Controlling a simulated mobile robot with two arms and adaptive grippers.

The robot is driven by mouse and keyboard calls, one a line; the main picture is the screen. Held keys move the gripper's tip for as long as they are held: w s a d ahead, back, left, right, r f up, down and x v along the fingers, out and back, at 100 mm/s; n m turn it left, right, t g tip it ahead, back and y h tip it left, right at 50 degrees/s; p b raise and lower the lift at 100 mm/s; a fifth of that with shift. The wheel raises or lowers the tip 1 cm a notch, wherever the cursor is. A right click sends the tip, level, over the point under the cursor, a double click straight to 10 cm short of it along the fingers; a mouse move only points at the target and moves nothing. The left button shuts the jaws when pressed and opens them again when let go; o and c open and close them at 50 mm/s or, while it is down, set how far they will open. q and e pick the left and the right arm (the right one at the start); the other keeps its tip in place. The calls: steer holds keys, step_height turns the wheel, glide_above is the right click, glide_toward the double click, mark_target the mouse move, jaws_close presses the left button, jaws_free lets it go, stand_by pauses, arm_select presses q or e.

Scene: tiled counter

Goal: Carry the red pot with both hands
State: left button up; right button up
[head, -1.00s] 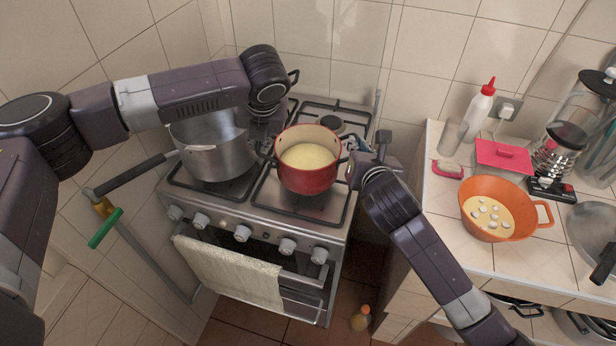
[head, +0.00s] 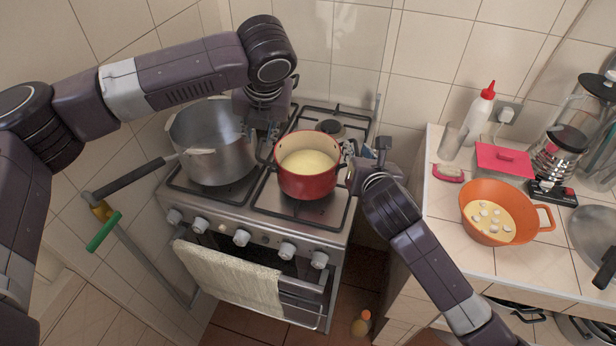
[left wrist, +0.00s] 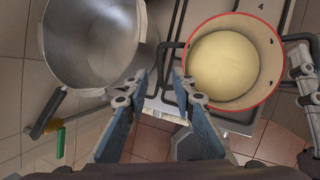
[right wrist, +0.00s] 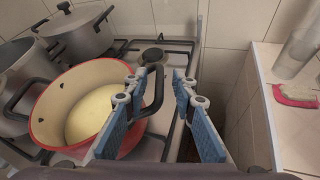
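The red pot (head: 306,185) stands on the front right of the stove, upright, with a pale yellow filling. It has a dark handle on each side. My left gripper (head: 262,145) is at the pot's left handle. In the left wrist view its fingers (left wrist: 158,82) are spread, with the left handle (left wrist: 168,62) just ahead of the gap. My right gripper (head: 352,158) is at the right side. In the right wrist view its fingers (right wrist: 161,78) are apart, and the right handle (right wrist: 152,98) reaches into the gap near the left finger. I cannot tell whether either touches.
A large steel pot (head: 212,160) with a long handle stands close left of the red pot. The stove (head: 250,225) has a towel (head: 228,278) on its door.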

steer(key=shift+s, duration=0.1)
arm_select(q)
steer(key=v, duration=0.5)
arm_select(e)
steer(key=v, duration=1.2)
steer(key=shift+f, duration=0.1)
